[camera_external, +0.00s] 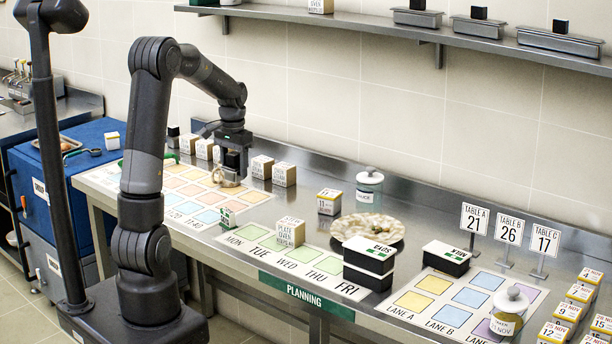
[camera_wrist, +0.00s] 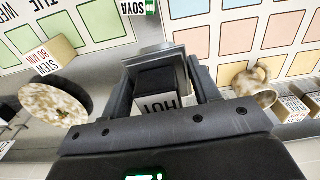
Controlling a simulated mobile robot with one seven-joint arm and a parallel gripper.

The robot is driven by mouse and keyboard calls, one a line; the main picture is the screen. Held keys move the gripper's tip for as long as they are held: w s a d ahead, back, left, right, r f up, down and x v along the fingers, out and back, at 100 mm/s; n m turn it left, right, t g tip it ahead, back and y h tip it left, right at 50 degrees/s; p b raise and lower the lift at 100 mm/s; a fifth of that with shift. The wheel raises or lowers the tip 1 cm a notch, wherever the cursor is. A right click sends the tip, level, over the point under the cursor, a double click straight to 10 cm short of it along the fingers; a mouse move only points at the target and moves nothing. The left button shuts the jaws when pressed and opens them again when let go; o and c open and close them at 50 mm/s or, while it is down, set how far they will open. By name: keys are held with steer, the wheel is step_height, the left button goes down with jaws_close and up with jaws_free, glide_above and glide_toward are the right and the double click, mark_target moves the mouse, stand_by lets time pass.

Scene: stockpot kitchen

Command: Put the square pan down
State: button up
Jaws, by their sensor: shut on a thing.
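My gripper (camera_external: 234,150) is over the inner part of the steel counter, by the coloured grid sheet at the left. In the wrist view its two fingers (camera_wrist: 165,82) are shut on the square pan (camera_wrist: 150,56), a grey metal piece with a straight edge. A black block with a white face marked HOT (camera_wrist: 158,104) sits between the fingers with it.
A tan mug (camera_wrist: 255,84) is right beside the gripper. A marbled plate (camera_external: 367,230), black boxes (camera_external: 370,262) and small labelled cubes (camera_external: 284,174) stand on the counter. The planning strip (camera_external: 255,238) has bare squares. A shelf (camera_external: 400,32) holds lidded pans above.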

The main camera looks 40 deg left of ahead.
steer(key=shift+m, duration=0.3)
steer(key=w+a, duration=0.5)
steer(key=a, duration=0.2)
steer(key=w+a, duration=0.5)
steer(key=a, duration=0.3)
steer(key=w+a, duration=0.5)
steer(key=a, duration=0.3)
steer(key=shift+w+f, duration=0.25)
steer(key=shift+w, duration=0.05)
steer(key=a+f, duration=0.2)
steer(key=a, duration=0.1)
steer(key=s+a+f, duration=0.1)
steer(key=a+f, duration=0.1)
steer(key=a, duration=0.2)
steer(key=a+f, duration=0.3)
steer(key=a, duration=0.1)
steer(key=shift+s+a, duration=0.15)
steer(key=shift+a, duration=0.1)
steer(key=shift+f, duration=1.95)
steer(key=shift+f, duration=0.15)
steer(key=o, duration=1.1)
